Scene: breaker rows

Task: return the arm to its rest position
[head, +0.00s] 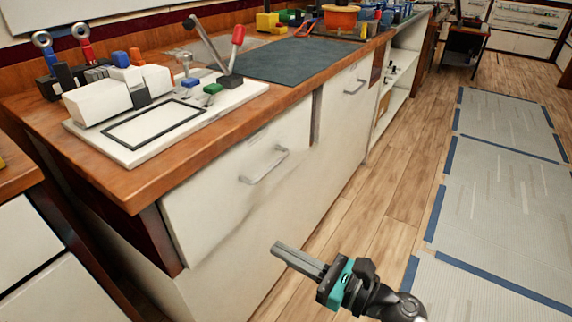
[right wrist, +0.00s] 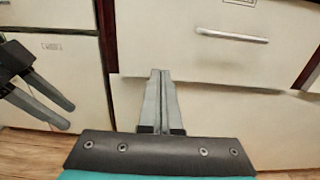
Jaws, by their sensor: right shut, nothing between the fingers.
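My right gripper (head: 276,248) is in the lower middle of the head view, in front of the white cabinet and below the worktop. It also shows in the right wrist view (right wrist: 159,74), with its two grey fingers together and nothing between them. It points toward the cabinet front and looks clear of it. My left gripper (right wrist: 66,116) shows at the left edge of the right wrist view, its two dark fingers apart with nothing seen between them. The left gripper does not show in the head view.
The wooden worktop (head: 137,196) carries a white board (head: 150,148) with switch parts and a red-handled lever (head: 237,45), plus a dark mat (head: 280,62). A drawer handle (head: 264,165) juts from the white cabinet (head: 250,215).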

